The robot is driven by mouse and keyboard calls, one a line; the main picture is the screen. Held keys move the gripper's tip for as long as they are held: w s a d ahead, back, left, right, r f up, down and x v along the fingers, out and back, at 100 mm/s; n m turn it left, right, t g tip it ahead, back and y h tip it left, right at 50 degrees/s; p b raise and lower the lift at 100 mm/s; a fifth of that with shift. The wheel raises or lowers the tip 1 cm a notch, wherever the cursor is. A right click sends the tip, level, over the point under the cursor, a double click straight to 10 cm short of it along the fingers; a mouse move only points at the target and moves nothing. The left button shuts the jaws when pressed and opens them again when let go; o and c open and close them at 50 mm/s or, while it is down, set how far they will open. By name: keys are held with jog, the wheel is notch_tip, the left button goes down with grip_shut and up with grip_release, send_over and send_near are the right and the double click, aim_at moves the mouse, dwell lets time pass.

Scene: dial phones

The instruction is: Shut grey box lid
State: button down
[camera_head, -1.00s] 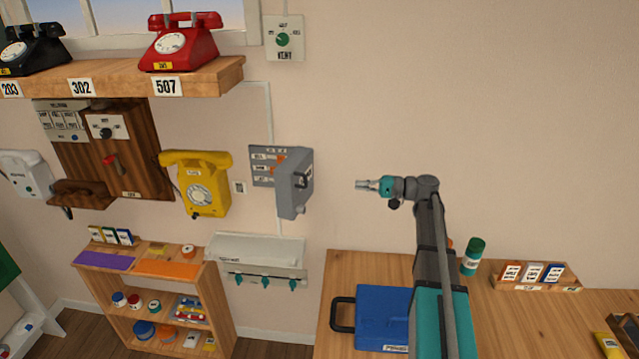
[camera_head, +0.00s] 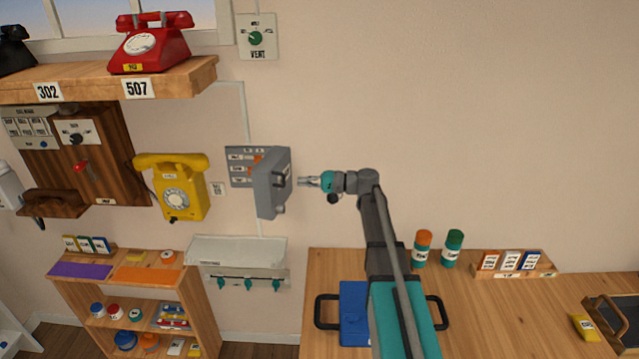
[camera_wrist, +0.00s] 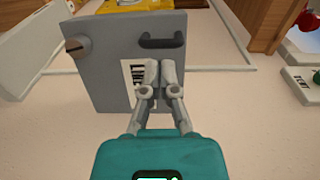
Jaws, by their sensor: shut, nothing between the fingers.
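The grey box (camera_head: 239,167) is on the wall, with labelled rows and orange parts showing inside. Its grey lid (camera_head: 271,185) stands open, swung out from the wall on the box's right side. In the wrist view, the lid (camera_wrist: 110,48) shows its face with a dark handle, a brown knob at the upper left and a white "LINE" label. My gripper (camera_head: 303,181) is just right of the lid, fingers pointing at it. In the wrist view, my gripper (camera_wrist: 153,72) is shut and empty, its fingertips covering part of the label. Whether they touch the lid cannot be told.
A yellow phone (camera_head: 176,187) hangs left of the box. A white shelf with hooks (camera_head: 237,259) is below. A wooden table (camera_head: 480,310) with a blue case (camera_head: 354,312) and two bottles stands beneath my arm. The wall to the right is bare.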

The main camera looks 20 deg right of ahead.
jog(key=shift+x, duration=1.7)
jog(key=shift+d, duration=0.15)
